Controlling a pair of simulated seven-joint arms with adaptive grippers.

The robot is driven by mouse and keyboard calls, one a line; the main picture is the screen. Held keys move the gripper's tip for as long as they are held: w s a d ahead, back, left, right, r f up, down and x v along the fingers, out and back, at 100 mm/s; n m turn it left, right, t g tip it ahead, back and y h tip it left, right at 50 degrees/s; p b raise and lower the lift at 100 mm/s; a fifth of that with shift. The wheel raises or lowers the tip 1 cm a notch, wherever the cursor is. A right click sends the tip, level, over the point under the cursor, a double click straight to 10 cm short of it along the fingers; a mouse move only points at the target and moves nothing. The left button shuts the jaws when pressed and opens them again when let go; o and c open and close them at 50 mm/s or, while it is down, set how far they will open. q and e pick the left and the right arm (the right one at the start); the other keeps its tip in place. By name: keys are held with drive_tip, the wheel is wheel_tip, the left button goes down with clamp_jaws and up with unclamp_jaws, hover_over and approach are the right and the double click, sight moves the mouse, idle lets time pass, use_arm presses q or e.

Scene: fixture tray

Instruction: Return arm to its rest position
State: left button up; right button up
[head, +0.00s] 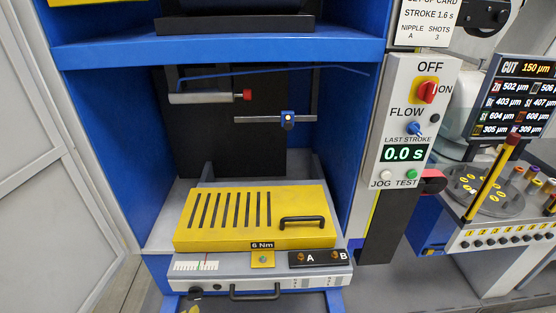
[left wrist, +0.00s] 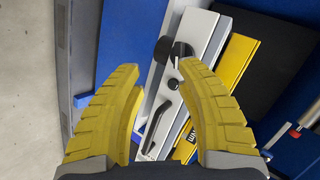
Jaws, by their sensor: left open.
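My left gripper (left wrist: 158,70) shows in the left wrist view, with its two ribbed yellow fingers spread wide and nothing held between them. Beyond the fingers lies the grey front of the fixture tray (left wrist: 193,32), with a black knob (left wrist: 173,84) and a black bar handle (left wrist: 157,116) seen through the gap. The head view shows neither gripper. There the tray's yellow slotted cover (head: 262,232) lies flat with its black handle (head: 302,220), and the grey front (head: 215,285) is below it.
The control panel (head: 405,125) reads 0.0 s. Floor shows at left (left wrist: 25,80).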

use_arm(q)
drive_tip(key=s+a+f+n+g+y, duration=0.1)
drive_tip(key=s+a+f+n+g, duration=0.25)
drive_tip(key=s+a, duration=0.55)
drive_tip(key=s+d+f+n+g+h, duration=0.1)
drive_tip(key=d+f+g, duration=0.1)
drive_tip(key=f, duration=1.4)
drive_tip(key=s+d+f+g+h, duration=0.1)
drive_tip(key=d+f+h, duration=0.15)
drive_tip(key=f, duration=1.35)
drive_tip(key=s+f+n+g, duration=0.3)
drive_tip(key=s+f, duration=1.6)
drive_tip(key=s, duration=0.2)
drive_tip(key=shift+s+f+h, duration=0.25)
drive_tip(key=shift+s+h, duration=0.05)
drive_tip(key=shift+h, duration=0.15)
